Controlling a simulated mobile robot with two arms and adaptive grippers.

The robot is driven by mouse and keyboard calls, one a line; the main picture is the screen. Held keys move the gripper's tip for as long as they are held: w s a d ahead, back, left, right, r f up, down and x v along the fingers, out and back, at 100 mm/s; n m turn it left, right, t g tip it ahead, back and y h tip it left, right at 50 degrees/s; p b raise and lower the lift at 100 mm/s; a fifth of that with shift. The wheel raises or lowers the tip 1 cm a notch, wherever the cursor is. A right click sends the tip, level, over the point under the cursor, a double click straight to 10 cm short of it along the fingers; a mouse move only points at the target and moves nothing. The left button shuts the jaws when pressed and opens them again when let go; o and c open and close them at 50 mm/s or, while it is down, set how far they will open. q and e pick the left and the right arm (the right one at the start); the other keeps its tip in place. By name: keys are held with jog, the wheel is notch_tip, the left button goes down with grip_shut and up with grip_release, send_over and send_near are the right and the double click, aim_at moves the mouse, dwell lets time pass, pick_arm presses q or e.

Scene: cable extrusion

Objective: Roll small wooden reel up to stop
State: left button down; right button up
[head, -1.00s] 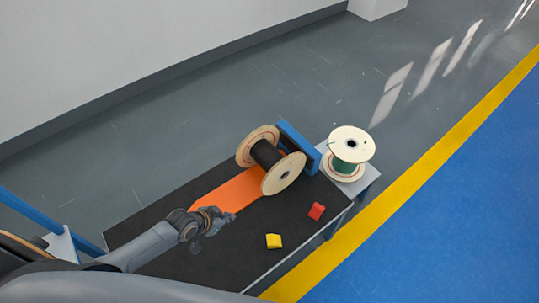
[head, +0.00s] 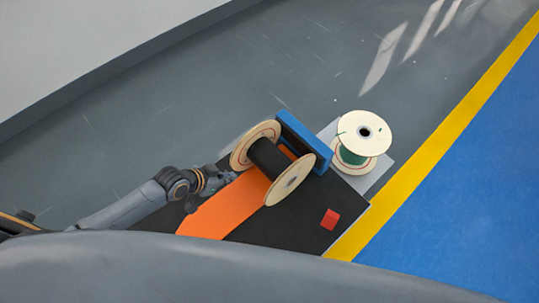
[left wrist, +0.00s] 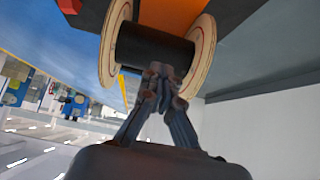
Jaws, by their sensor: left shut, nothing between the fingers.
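The small wooden reel (head: 268,157) has pale round flanges and a black-wound core. It lies on its side, resting on its rims, on an orange strip (head: 214,215) on the black table top. A blue stop (head: 308,143) stands right behind it; I cannot tell whether they touch. My left gripper (head: 226,178) is shut and empty, close to the reel's near side. In the left wrist view its closed fingertips (left wrist: 160,74) are in front of the black core (left wrist: 150,47), between the two flanges; contact is unclear.
A second pale reel with green cable (head: 363,136) stands upright on a grey stand beyond the stop. A red block (head: 330,219) lies on the black table top (head: 285,225) at right. A yellow line (head: 425,150) crosses the floor beyond the table.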

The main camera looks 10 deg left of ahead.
pick_arm(q)
jog(key=b, duration=1.1)
send_near(262, 169)
notch_tip(262, 169, down, 5)
jog(key=w+d, duration=0.1)
jog(key=shift+w+d+f, duration=0.1)
jog(key=shift+f, duration=0.1)
pick_arm(e)
notch_tip(262, 169, down, 11)
jog(key=shift+s+f, duration=0.15)
jog(key=shift+s, duration=0.25)
pick_arm(q)
jog(key=shift+w+d, duration=0.4)
jog(key=shift+w, duration=0.15)
pick_arm(e)
jog(key=shift+s+d+f, duration=0.15)
jog(key=shift+d, duration=0.1)
pick_arm(q)
jog(key=shift+w+d, duration=0.5)
jog(key=shift+w, duration=0.1)
pick_arm(e)
jog(key=shift+f, duration=0.2)
jog(key=shift+a, duration=0.1)
pick_arm(q)
jog(key=shift+s+a, duration=0.2)
jog(key=shift+s, duration=0.05)
pick_arm(e)
jog(key=shift+r, duration=0.25)
dwell(0.5)
